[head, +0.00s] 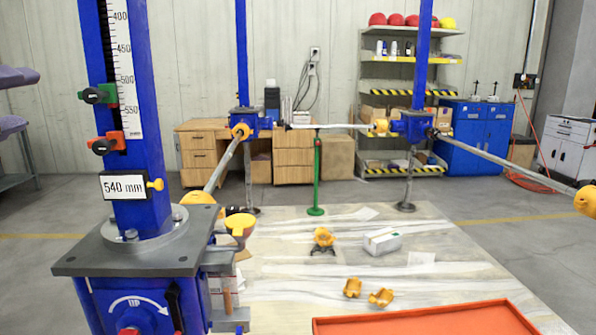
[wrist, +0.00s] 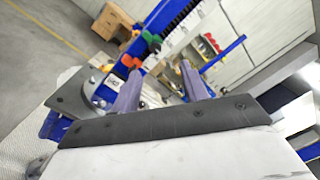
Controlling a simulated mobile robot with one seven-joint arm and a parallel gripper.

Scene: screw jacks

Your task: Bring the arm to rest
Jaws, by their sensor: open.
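My gripper (wrist: 160,70) shows in the wrist view as two grey-purple fingers, apart, with nothing visible between them. In the head view, two purple-grey shapes at the left edge look like the fingers of my gripper (head: 31,99), raised left of the near blue jack column (head: 134,185). They look clear of the column there. The column also shows behind the fingers in the tilted wrist view (wrist: 184,22). It carries a scale, a green clamp (head: 97,94), a red clamp (head: 108,143) and a "540 mm" sign (head: 124,186). The rest of my arm is hidden.
The jack's wide base plate (head: 90,252) fills the front left. An orange tray (head: 430,322) lies front right. Yellow parts (head: 353,287) and a white box (head: 381,241) lie on the pale floor sheet (head: 455,280). Long bars (head: 500,162) span between columns.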

